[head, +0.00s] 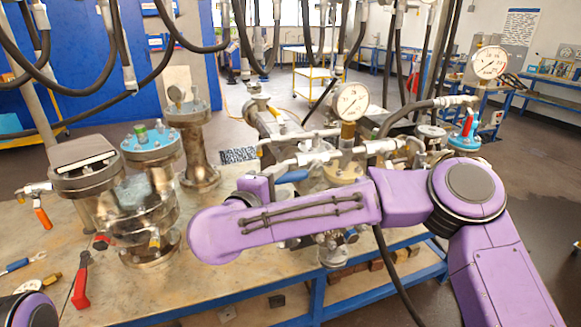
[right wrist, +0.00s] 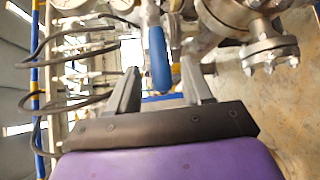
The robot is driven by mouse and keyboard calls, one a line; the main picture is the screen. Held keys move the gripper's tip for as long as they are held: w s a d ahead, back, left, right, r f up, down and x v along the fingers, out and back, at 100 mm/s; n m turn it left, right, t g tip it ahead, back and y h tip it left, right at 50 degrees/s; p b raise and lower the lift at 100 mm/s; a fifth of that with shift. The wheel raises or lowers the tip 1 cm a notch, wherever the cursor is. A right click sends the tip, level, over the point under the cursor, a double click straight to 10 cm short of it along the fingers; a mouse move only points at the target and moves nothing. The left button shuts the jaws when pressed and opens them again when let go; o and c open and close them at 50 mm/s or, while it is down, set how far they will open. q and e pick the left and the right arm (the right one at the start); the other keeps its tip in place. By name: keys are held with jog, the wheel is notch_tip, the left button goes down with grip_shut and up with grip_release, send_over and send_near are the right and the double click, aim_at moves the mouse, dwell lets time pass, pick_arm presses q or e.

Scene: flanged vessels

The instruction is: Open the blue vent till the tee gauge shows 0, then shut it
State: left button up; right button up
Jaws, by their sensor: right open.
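The blue vent handle (right wrist: 159,58) points between the fingertips of my right gripper (right wrist: 160,80) in the right wrist view. The fingers are apart, one on each side of the handle, with a gap to both. In the head view the blue handle (head: 292,176) shows just behind my purple right forearm, which hides most of the gripper. A round white gauge (head: 350,101) stands above the pipework behind it, probably the tee gauge; its reading is too small to tell. My left gripper is out of view; only a bit of purple arm shows at bottom left.
Flanged vessels (head: 154,150) stand at the left of the bench (head: 115,290). A red-handled tool (head: 81,285) lies at its front. Another gauge (head: 490,62) stands at the right above a blue flange (head: 464,140). Black hoses (head: 120,45) hang overhead.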

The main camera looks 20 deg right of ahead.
aim_at(291, 175)
jog(key=p+x, duration=0.1)
jog(key=x, duration=0.4)
jog(key=shift+s+d, duration=0.15)
jog(key=shift+w+d+p, duration=0.2)
jog(key=shift+w+p, duration=0.1)
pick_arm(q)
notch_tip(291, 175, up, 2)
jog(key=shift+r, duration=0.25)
pick_arm(e)
jog(key=shift+f, duration=0.1)
